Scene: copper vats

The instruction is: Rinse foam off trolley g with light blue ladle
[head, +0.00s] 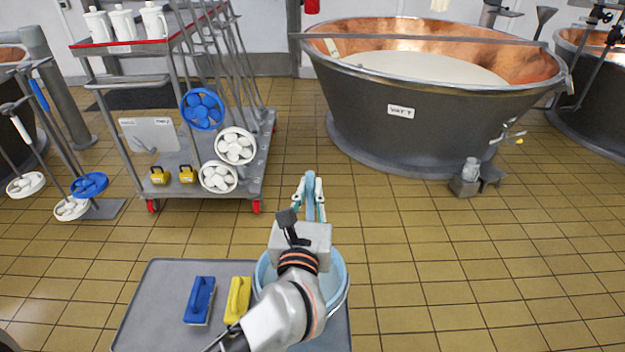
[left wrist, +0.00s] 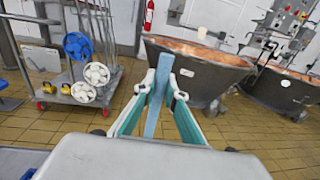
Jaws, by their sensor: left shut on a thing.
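My left gripper (head: 310,192) is shut on a light blue handle, apparently the ladle (head: 311,184). The ladle also shows upright between the fingers in the left wrist view (left wrist: 155,105); its bowl cannot be made out. The gripper is above and beyond a light blue bucket (head: 341,283), partly hidden by my arm. A grey metal trolley (head: 225,176) with red wheels stands ahead to the left, apart from the gripper; I cannot read a letter g on it. It also shows in the left wrist view (left wrist: 97,102). No foam is clearly visible on it. My right gripper is not in view.
A grey surface (head: 150,318) in front bears a blue brush (head: 200,300) and a yellow brush (head: 238,298). The trolley carries white jugs (head: 122,24) and disc-headed tools. A copper-lined vat (head: 420,125) stands right of it. Tiled floor between is clear.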

